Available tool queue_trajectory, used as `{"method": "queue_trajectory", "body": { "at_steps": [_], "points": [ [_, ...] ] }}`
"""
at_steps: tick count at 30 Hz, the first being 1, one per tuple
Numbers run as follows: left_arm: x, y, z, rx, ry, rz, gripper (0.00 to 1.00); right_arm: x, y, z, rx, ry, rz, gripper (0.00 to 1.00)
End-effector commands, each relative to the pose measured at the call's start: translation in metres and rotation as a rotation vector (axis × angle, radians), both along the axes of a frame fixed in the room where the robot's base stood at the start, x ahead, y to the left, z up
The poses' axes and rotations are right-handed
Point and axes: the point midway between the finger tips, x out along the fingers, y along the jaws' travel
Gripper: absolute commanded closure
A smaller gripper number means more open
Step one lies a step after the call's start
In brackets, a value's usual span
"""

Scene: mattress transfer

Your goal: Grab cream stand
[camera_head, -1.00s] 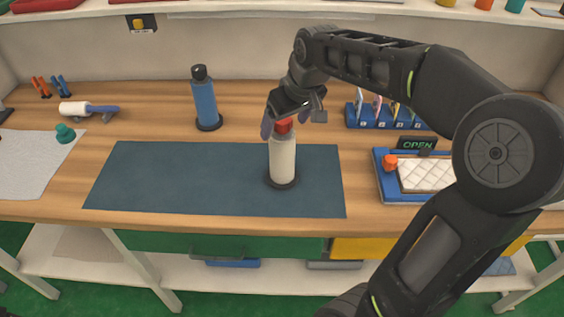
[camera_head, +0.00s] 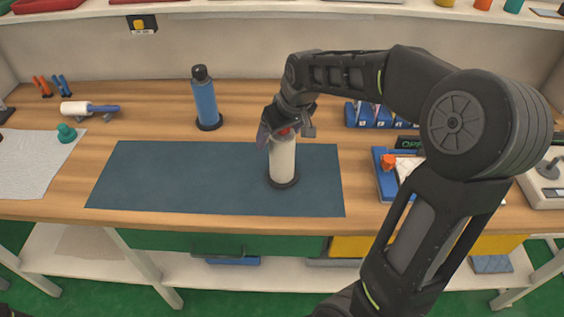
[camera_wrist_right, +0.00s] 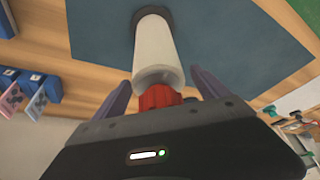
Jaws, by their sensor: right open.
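The cream stand, a cream-white bottle (camera_head: 282,160) with a red top (camera_head: 284,132) and a dark round base (camera_head: 283,182), stands upright on the dark blue mat (camera_head: 180,178). My right gripper (camera_head: 278,135) is around its top from above, with the fingers on either side. In the right wrist view, the two purple-grey fingers of the gripper (camera_wrist_right: 162,90) are spread apart, with the red top (camera_wrist_right: 158,96) and the cream body (camera_wrist_right: 155,45) between them. I see a gap beside the bottle on each side. My left gripper is not in view.
A blue bottle (camera_head: 205,103) on a dark base stands behind the mat. A blue tray (camera_head: 385,182) with an orange knob lies to the right, partly behind my right arm. A blue card rack (camera_head: 365,115) is at the back right. The mat's left half is clear.

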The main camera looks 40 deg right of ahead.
Motion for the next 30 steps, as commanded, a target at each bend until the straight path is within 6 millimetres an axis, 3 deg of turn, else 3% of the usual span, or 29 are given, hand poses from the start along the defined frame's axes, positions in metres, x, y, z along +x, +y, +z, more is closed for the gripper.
{"method": "queue_trajectory", "body": {
  "at_steps": [8,30],
  "points": [
    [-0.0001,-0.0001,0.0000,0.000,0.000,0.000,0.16,0.0000,0.0000,0.0004,0.000,0.000,0.000,0.16],
    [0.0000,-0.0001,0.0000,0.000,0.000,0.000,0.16,0.0000,0.0002,0.0004,0.000,0.000,0.000,0.76]
  ]
}}
